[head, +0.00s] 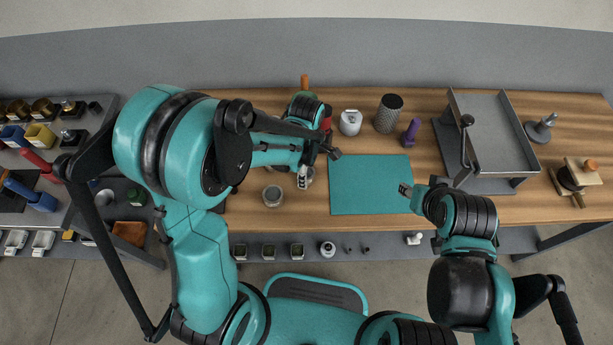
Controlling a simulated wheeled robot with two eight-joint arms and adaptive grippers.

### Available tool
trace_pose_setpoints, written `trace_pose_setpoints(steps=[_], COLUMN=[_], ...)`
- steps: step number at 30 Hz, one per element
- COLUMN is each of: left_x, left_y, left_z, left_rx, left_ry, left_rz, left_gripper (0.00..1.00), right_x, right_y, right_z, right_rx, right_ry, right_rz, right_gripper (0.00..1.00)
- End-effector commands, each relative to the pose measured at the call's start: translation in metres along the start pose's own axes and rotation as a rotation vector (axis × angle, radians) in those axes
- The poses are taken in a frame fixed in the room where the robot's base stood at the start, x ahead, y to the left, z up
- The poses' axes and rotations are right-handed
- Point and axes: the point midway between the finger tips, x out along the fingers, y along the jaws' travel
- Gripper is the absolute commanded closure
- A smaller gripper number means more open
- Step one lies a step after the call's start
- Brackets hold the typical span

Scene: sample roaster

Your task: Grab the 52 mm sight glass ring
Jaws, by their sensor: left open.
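My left gripper (319,168) is open above the wooden bench, just left of the teal mat (370,201). A small round grey metal piece shows partly behind its lower finger. Another round grey piece (272,195) with a pale top lies on the bench to the left of that gripper. I cannot tell at this size which of these is the 52 mm sight glass ring. My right gripper (405,190) is at the right edge of the mat, small and partly hidden by its arm; its jaws are unclear.
A perforated cylinder (388,113), a white canister (350,122) and a purple-handled tool (411,132) stand behind the mat. A grey metal tray (496,120) stands to the right. A shelf rack (72,172) with coloured bins is at the left. The mat is clear.

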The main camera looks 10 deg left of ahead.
Motion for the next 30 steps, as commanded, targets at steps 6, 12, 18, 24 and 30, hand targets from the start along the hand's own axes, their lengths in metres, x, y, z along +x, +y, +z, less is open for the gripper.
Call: trace_pose_setpoints(steps=[6,12,18,24,30], left_x=[-0.002,-0.002,-0.002,-0.01,-0.042], left_y=[0.0,0.0,0.0,0.0,0.0], left_z=[0.0,0.0,0.0,0.0,0.0], left_rx=[0.0,0.0,0.0,0.0,0.0], left_ry=[0.0,0.0,0.0,0.0,0.0], left_rz=[0.0,0.0,0.0,0.0,0.0], left_gripper=[0.5,0.88,0.88,0.88,0.88], right_x=[-0.001,-0.001,-0.001,-0.005,-0.017], right_y=[0.0,0.0,0.0,0.0,0.0], right_z=[-0.001,-0.001,-0.001,-0.003,-0.012], right_rx=[0.0,0.0,0.0,0.0,0.0], right_ry=[0.0,0.0,0.0,0.0,0.0], right_rz=[0.0,0.0,0.0,0.0,0.0], right_gripper=[0.6,0.6,0.6,0.6,0.6])
